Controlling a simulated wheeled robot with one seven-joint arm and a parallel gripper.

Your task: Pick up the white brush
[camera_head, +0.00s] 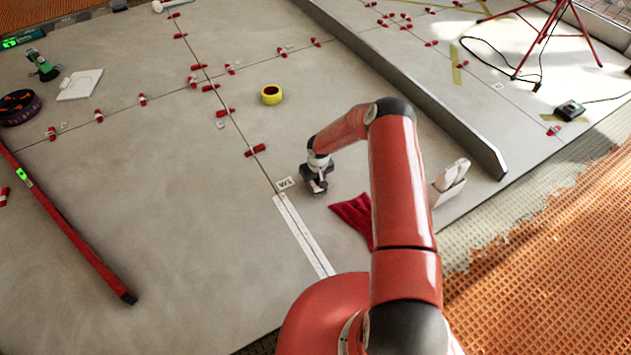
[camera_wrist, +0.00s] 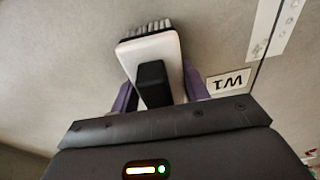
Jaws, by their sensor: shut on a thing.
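The white brush (camera_wrist: 157,62) shows in the wrist view, with a white body, a black block on it and dark bristles at its far end. My gripper (camera_wrist: 155,95) is shut on the brush, with a purple finger on each side of it. In the head view my gripper (camera_head: 316,186) is low over the grey tile floor, right of a small printed label. The brush is mostly hidden there by the gripper and wrist. I cannot tell whether the brush touches the floor.
A white measuring strip (camera_head: 303,236) and a label (camera_head: 285,183) lie left of my gripper. A dark red cloth (camera_head: 354,217) lies to the right. A yellow tape roll (camera_head: 271,95) sits farther back. A long grey bar (camera_head: 400,82) runs along the right.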

